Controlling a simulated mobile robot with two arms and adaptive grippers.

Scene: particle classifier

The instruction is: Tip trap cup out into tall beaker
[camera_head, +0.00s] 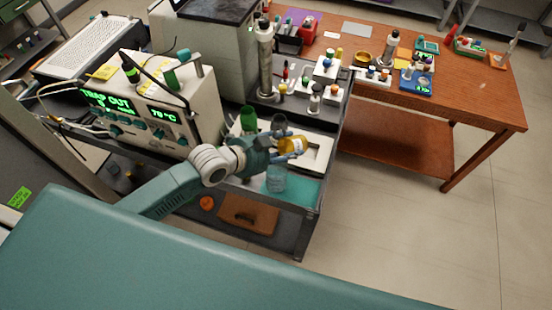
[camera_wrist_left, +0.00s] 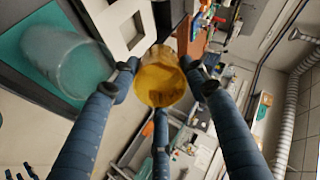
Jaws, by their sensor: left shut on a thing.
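The trap cup (camera_head: 292,145) is a small clear cup with amber contents. My left gripper (camera_head: 290,148) is shut on it and holds it above the cart's front edge area. In the left wrist view the cup (camera_wrist_left: 160,80) sits between the fingers (camera_wrist_left: 163,78), with amber material inside. The cup looks tilted in the head view; its exact angle is hard to tell. The tall beaker (camera_head: 277,181) is clear and stands on a teal mat just below and left of the cup. The beaker also shows in the left wrist view (camera_wrist_left: 62,62), apart from the cup.
A green cup (camera_head: 248,118) stands behind the gripper. The instrument (camera_head: 150,110) reading "TRAP OUT" is at left. A wooden table (camera_head: 460,105) with bottles stands at right.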

